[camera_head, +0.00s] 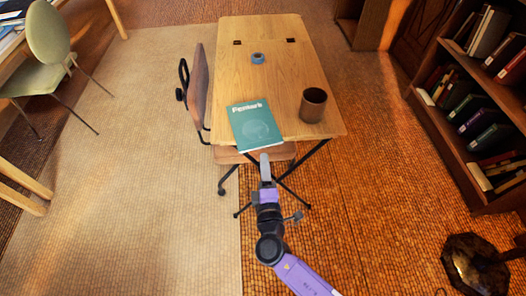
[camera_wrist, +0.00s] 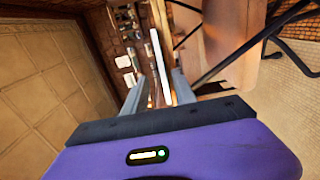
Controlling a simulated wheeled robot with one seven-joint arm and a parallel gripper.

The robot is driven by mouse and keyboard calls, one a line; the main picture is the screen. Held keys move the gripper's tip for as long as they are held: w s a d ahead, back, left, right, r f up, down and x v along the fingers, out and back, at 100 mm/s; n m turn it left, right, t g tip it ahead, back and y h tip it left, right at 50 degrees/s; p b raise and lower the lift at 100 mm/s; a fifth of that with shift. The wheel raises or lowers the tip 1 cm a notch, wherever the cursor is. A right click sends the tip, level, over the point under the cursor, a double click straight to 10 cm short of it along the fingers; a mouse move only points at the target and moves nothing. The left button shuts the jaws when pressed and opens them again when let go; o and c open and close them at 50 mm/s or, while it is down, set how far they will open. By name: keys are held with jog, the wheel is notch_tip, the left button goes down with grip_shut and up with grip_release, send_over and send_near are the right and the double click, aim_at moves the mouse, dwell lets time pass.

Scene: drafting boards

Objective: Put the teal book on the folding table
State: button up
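The teal book (camera_head: 256,126) lies cover up at the near left of the folding table's top (camera_head: 275,80), seen from above in the head view. Its near edge reaches slightly past the table's front edge. My gripper (camera_head: 264,158) is at that near edge. In the wrist view the book (camera_wrist: 160,62) shows edge-on as a thin pale strip between the two fingers of my gripper (camera_wrist: 160,85), with gaps at its sides. The fingers are open. I cannot tell whether the book rests flat on the wood all along.
A brown cup (camera_head: 313,105) stands to the right of the book on the table. A small blue roll (camera_head: 258,58) lies farther back. A chair (camera_head: 198,85) is at the table's left. A bookcase (camera_head: 470,120) stands at the right. The tabletop's middle is clear.

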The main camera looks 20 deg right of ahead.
jog(key=v, duration=0.5)
jog(key=shift+s+a, duration=0.1)
